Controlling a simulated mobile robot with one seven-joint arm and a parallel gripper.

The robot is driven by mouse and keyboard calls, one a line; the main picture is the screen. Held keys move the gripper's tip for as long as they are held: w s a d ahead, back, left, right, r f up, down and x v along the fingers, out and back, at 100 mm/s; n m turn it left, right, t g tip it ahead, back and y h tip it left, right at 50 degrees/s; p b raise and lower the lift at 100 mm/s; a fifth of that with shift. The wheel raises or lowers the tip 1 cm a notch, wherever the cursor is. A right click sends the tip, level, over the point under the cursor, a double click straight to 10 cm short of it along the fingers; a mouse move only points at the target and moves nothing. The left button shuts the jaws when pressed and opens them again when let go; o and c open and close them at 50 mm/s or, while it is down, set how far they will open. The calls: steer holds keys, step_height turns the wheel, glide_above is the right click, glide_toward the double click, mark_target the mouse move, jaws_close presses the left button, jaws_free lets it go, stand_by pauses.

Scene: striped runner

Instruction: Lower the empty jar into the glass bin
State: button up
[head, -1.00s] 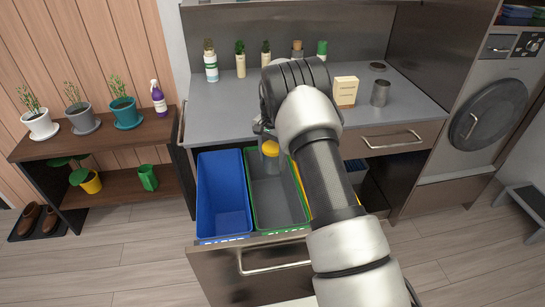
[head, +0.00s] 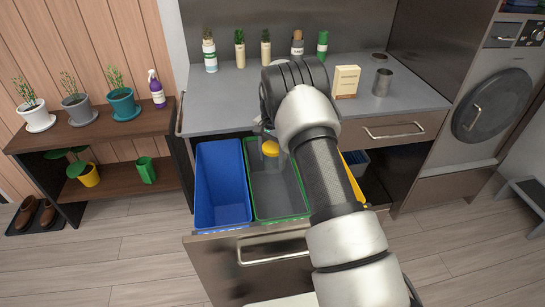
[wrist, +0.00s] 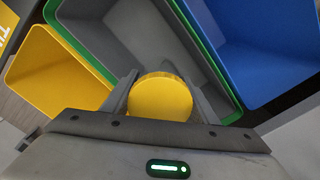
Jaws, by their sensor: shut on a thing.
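The jar (head: 270,150) has a yellow lid and clear-looking sides, and hangs upright in my gripper. In the wrist view its round yellow lid (wrist: 160,98) sits between the two fingers of my gripper (wrist: 162,92), which is shut on it. The glass bin is the grey bin with a green rim (head: 279,218), in the pulled-out drawer. The jar is over the far part of this bin's opening. The bin (wrist: 205,52) looks empty where its inside shows. My arm hides the bin's right side and part of the jar in the head view.
A blue bin (head: 222,185) stands left of the glass bin and a yellow bin (wrist: 55,75) on its other side. The counter (head: 225,105) edge is just behind the jar. A box (head: 345,82) and a metal cup (head: 382,83) stand on the counter.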

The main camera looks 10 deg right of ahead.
step_height(320, 180, down, 16)
steer(key=b, duration=1)
steer(key=shift+r+b, duration=0.25)
steer(key=shift+b, duration=0.05)
stand_by(1.2)
steer(key=shift+f+b, duration=1.85)
steer(key=shift+f, duration=0.65)
stand_by(1.4)
steer(key=o, duration=1.2)
